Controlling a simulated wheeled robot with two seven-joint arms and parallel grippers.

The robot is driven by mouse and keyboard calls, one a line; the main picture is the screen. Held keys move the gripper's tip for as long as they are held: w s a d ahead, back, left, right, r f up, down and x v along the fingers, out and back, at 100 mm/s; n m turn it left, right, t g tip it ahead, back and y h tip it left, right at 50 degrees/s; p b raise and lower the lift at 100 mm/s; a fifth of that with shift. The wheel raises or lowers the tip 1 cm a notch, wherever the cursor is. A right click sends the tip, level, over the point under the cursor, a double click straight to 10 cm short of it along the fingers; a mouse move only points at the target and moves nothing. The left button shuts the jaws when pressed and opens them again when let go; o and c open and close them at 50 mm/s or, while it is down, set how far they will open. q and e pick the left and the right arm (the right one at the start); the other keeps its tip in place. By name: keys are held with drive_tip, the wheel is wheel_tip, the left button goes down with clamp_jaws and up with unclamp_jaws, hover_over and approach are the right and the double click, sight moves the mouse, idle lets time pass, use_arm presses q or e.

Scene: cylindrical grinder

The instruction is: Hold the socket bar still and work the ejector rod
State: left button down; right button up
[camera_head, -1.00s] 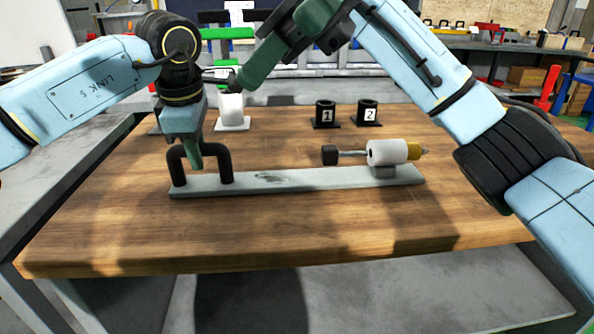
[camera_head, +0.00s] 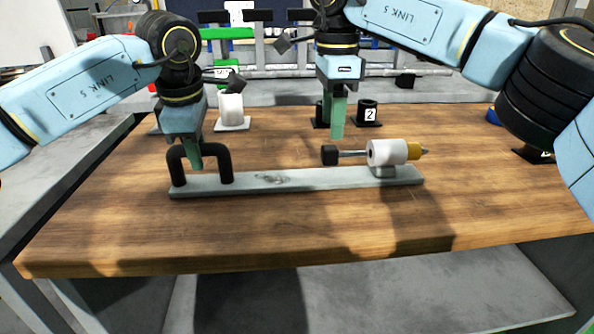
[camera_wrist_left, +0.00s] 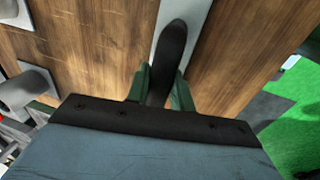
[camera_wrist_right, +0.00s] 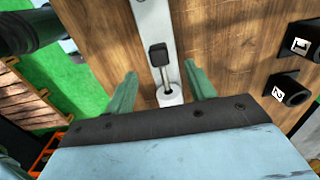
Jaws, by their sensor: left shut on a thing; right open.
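The grey socket bar (camera_head: 300,180) lies flat along the wooden table. A black arched handle (camera_head: 221,160) stands at its left end. My left gripper (camera_head: 196,163) is shut on this handle; the left wrist view shows the handle (camera_wrist_left: 173,50) between the fingers. At the bar's right end a white and yellow cylinder (camera_head: 388,152) sits on a block. The ejector rod (camera_head: 352,154) sticks out of it to the left and ends in a black knob (camera_head: 329,155). My right gripper (camera_head: 338,135) is open and empty above and behind the knob; the right wrist view shows the knob (camera_wrist_right: 158,54) beyond the spread fingers.
Behind the bar stand a white block on a plate (camera_head: 231,112) and a black holder marked 2 (camera_head: 367,113). Another black holder is mostly hidden behind my right gripper. The table front (camera_head: 290,230) is clear.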

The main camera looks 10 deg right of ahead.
sight(331, 147)
drive_tip(key=shift+f, duration=3.95)
drive_tip(key=shift+c, duration=0.2)
clamp_jaws()
